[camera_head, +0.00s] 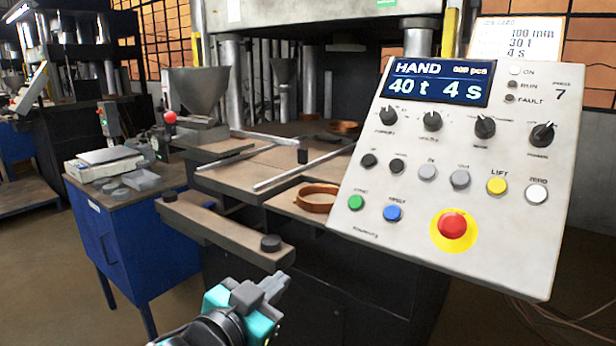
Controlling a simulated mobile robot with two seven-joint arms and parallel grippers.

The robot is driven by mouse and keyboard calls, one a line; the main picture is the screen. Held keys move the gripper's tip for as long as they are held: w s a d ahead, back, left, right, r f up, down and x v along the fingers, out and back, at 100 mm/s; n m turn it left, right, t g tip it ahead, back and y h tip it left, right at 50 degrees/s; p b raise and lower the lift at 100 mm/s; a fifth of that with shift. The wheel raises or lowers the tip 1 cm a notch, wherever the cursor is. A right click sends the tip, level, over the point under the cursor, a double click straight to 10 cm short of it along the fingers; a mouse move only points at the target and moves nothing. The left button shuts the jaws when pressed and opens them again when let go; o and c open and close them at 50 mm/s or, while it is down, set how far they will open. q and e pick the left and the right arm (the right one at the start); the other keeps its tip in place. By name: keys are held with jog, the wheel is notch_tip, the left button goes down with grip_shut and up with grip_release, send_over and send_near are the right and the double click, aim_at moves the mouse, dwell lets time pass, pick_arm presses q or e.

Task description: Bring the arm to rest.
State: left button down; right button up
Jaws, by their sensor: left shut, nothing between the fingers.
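My left gripper (275,287) is at the bottom centre of the head view, with its dark and teal body below it. Its grey fingers are together with nothing between them. It is in the open space in front of the press, below the dark-capped end of a brown bar (230,232) and left of the control panel (455,170). I see no contact with either. My right gripper is not in view.
The panel carries knobs, buttons and a red emergency stop (452,225); its display (438,82) reads HAND, 40 t, 4 s. A copper-coloured ring (317,197) lies on the press table. A blue cabinet (150,243) with a scale (103,163) stands left. Floor shows at lower left.

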pick_arm(q)
jog(key=s+a+f+n+g+y, duration=0.1)
jog(key=s+a+f, duration=0.3)
jog(key=f, duration=0.5)
jog(key=s+a+f+n+g+y, duration=0.1)
jog(key=s+a+f+n+y, duration=0.2)
jog(key=s+f, duration=0.5)
jog(key=s+a+f+n+g+y, duration=0.1)
jog(key=s+a+f, duration=0.4)
jog(key=f, duration=0.7)
jog(key=shift+s+a+n+g+y, duration=0.4)
jog(key=shift+s+n, duration=0.1)
jog(key=shift+s, duration=0.3)
jog(key=shift+d, duration=0.1)
